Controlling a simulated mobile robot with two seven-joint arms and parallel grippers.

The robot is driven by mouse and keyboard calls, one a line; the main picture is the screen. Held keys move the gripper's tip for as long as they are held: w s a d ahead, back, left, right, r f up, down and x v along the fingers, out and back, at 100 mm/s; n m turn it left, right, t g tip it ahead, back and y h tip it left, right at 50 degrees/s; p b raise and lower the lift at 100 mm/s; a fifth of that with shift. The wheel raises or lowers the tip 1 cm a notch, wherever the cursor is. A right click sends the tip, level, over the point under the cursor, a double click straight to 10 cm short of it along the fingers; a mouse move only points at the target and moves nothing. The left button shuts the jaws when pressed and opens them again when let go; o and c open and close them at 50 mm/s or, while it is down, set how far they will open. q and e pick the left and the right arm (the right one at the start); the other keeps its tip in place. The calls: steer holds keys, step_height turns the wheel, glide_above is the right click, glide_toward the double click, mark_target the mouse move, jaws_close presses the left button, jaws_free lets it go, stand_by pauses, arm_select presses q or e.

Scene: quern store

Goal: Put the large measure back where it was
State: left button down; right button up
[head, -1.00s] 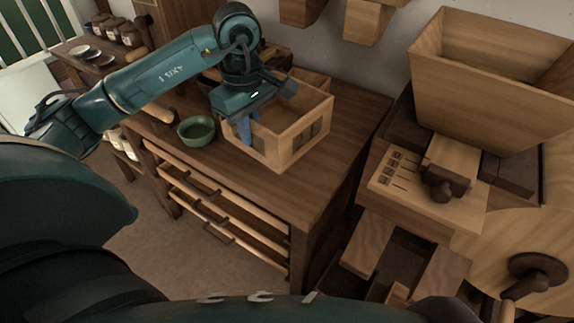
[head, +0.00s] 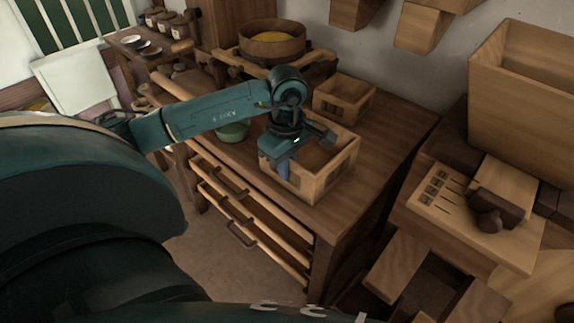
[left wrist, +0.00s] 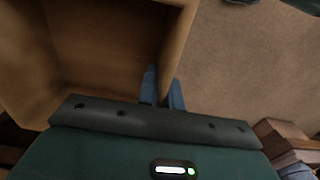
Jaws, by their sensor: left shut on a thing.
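The large measure (head: 334,172) is an open, square wooden box with dark markings on its side. It is over the front part of the wooden bench; I cannot tell whether its base touches the top. My left gripper (head: 284,169) points down at its left wall, with blue fingers shut on that wall. In the left wrist view the fingers (left wrist: 163,88) straddle the wall, and the inside of the measure (left wrist: 100,50) looks empty. A smaller wooden box (head: 329,103) stands behind it. My right gripper is not in view.
A green bowl (head: 232,132) is partly hidden behind my left arm. A round pan of yellow grain (head: 272,40) stands at the back of the bench (head: 398,125). A wooden machine with a hopper (head: 520,90) is at right. The bench's right rear is clear.

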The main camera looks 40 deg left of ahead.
arm_select(q)
steer(key=c, duration=1.6)
jaws_free()
steer(key=shift+o, duration=0.2)
